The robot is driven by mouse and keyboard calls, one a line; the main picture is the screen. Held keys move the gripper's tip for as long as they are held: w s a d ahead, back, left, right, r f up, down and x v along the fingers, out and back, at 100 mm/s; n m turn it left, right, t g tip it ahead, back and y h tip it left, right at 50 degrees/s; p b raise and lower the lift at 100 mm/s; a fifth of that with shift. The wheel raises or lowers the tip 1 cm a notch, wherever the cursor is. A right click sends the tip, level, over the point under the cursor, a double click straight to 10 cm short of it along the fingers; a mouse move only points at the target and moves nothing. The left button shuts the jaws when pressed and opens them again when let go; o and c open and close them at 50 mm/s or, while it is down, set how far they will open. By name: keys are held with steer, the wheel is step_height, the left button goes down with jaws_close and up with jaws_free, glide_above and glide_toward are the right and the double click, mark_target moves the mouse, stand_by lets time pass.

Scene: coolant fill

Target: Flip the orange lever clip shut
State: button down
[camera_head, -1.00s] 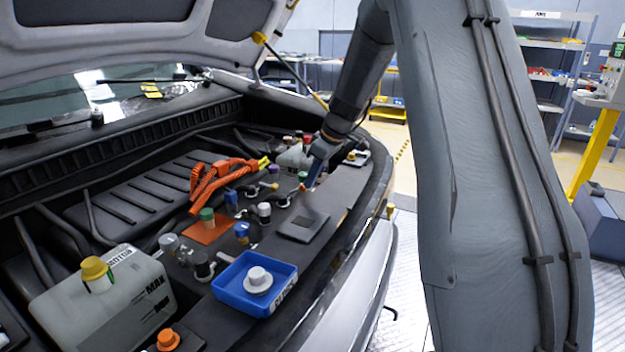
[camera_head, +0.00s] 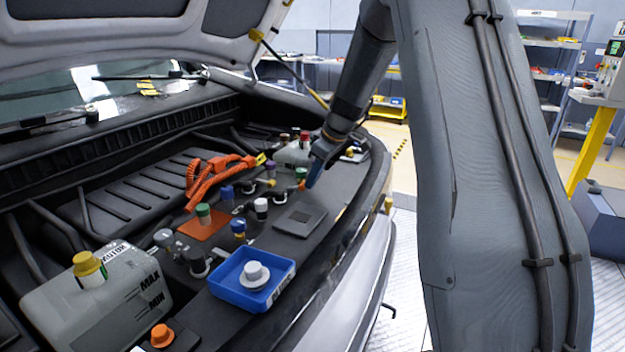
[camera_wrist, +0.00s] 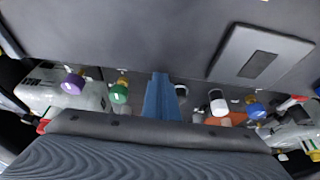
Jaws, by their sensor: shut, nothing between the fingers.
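My gripper (camera_head: 313,182) is shut and empty, its blue fingers pointing down at the dark deck along the front of the engine bay. A small orange piece (camera_head: 302,185), possibly the lever clip, shows just left of the fingertips. I cannot tell whether the fingers touch it, or its lever position. In the wrist view the closed blue fingers (camera_wrist: 161,98) are in the middle, between a green cap (camera_wrist: 119,93) and a white cap (camera_wrist: 217,101). No lever clip can be made out clearly there; the fingers and wrist hide part of the area.
A blue tray (camera_head: 225,288) holding a white cap stands on the deck. A dark square pad (camera_head: 299,221) lies closer to my gripper. Orange cables (camera_head: 205,180), several coloured caps and a coolant tank (camera_head: 110,300) crowd the bay. The raised hood (camera_head: 110,45) hangs above.

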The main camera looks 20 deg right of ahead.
steer(key=shift+w+a, duration=0.15)
steer(key=shift+w+a+r, duration=0.1)
steer(key=shift+w+a, duration=0.35)
steer(key=shift+a, duration=0.05)
steer(key=shift+d+r, duration=0.1)
steer(key=shift+r, duration=0.2)
steer(key=p+v, duration=0.1)
steer(key=v, duration=0.3)
steer(key=shift+s+d+p, duration=0.2)
steer(key=shift+p, duration=0.1)
steer(key=s+d+r+b, duration=0.2)
steer(key=s+d+r, duration=0.1)
steer(key=s+d, duration=0.2)
steer(key=shift+s+d+r, duration=0.2)
steer(key=shift+s, duration=0.35)
